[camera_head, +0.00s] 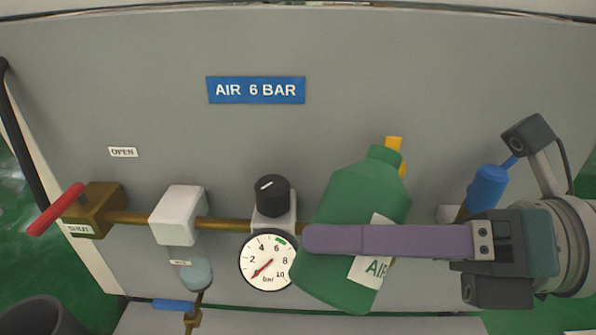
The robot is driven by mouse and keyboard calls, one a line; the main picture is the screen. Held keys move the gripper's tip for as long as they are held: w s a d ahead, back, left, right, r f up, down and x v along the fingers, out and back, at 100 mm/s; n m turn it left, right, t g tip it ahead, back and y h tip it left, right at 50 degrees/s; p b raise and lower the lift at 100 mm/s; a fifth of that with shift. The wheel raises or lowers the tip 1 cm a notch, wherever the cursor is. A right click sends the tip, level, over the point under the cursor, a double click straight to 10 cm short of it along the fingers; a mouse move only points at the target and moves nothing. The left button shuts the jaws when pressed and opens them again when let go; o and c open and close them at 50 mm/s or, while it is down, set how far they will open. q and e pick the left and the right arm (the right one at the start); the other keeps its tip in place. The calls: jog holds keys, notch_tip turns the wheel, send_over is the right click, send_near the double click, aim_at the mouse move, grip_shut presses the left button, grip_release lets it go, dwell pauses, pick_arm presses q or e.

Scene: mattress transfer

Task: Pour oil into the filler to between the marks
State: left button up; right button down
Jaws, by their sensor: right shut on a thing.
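My right gripper (318,240) is shut on a green oil bottle (352,205) with a white label partly reading "AI". One long purple-grey finger lies across the bottle's front; the other finger is hidden behind it. The bottle tilts with its neck up and to the right. A yellow part (394,145) shows behind the bottle's neck; I cannot tell whether it belongs to the bottle or the panel. The filler and its marks are not visible, probably covered by the bottle. My left gripper is not in view.
A brass pipe (226,223) runs along the grey panel (330,50). On it are a red lever (56,209) by the "SHUT" label, a white block (178,215) with a bowl, and a black knob (271,195). The gauge (268,260) reads near zero. A blue cylinder (488,187) stands right.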

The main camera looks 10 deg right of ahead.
jog(key=shift+r, duration=0.1)
dwell(0.6)
jog(key=shift+w+r+m+y, duration=0.1)
jog(key=shift+r+m+y, duration=0.2)
jog(key=shift+r, duration=0.05)
dwell(0.4)
jog(key=shift+d+r+m+p, duration=0.15)
jog(key=shift+r+m+p, duration=0.15)
jog(key=shift+r+p, duration=0.15)
dwell(0.7)
dwell(0.7)
jog(key=shift+w+f, duration=0.1)
